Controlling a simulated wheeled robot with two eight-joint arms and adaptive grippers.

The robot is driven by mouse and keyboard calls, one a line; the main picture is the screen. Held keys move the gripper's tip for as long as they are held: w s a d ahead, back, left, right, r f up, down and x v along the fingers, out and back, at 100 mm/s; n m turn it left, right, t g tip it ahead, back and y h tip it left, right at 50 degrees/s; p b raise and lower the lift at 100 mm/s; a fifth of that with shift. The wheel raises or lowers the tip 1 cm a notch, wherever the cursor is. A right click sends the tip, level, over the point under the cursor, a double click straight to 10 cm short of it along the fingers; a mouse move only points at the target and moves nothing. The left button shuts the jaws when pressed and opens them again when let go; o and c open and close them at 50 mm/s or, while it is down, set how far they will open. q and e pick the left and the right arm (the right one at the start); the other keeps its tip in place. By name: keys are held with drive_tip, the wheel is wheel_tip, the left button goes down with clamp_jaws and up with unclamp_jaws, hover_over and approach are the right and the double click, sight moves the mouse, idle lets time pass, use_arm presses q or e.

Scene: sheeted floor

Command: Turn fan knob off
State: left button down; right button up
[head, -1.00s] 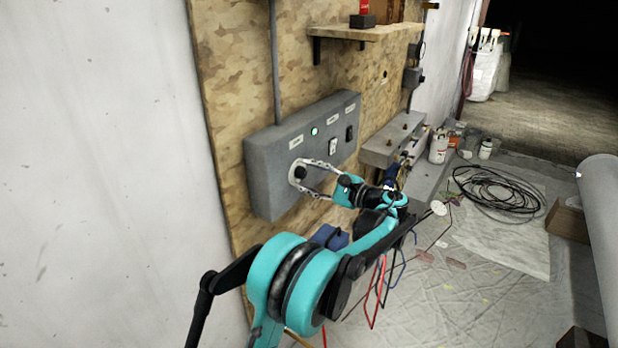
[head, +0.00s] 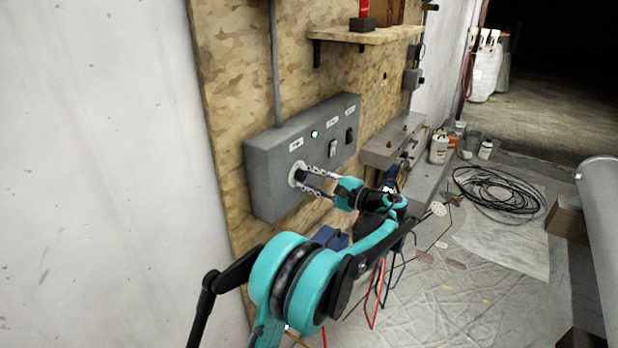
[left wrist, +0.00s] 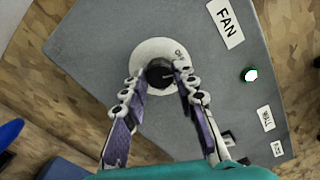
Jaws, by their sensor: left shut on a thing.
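The fan knob (left wrist: 159,72) is a round black dial on a white disc (left wrist: 148,52), fixed to the face of the grey control box (head: 262,165). A label reading FAN (left wrist: 226,24) is beside it. My left gripper (head: 307,178) reaches the box from the right in the head view and is shut on the knob. In the left wrist view its fingertips (left wrist: 160,80) sit on either side of the knob, which partly hides in the head view. A white mark shows on the knob. My right gripper is in neither view.
A lit green lamp (head: 314,134), a white switch (head: 332,148) and a black switch (head: 349,135) are on the same box. A wooden shelf (head: 365,33) juts out above. A grey ledge unit (head: 378,154) stands to the right. Coiled black cable (head: 497,187) lies on the sheeted floor.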

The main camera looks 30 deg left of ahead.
use_arm(q)
drive_tip(key=n, duration=0.4)
drive_tip(key=shift+n+p, duration=0.4)
idle(0.4)
drive_tip(key=c, duration=1.2)
unclamp_jaws()
drive_tip(key=shift+d, duration=0.15)
drive_tip(key=d, duration=0.8)
drive_tip(key=s+d, duration=0.1)
drive_tip(key=d, duration=0.2)
drive_tip(key=shift+d, duration=0.4)
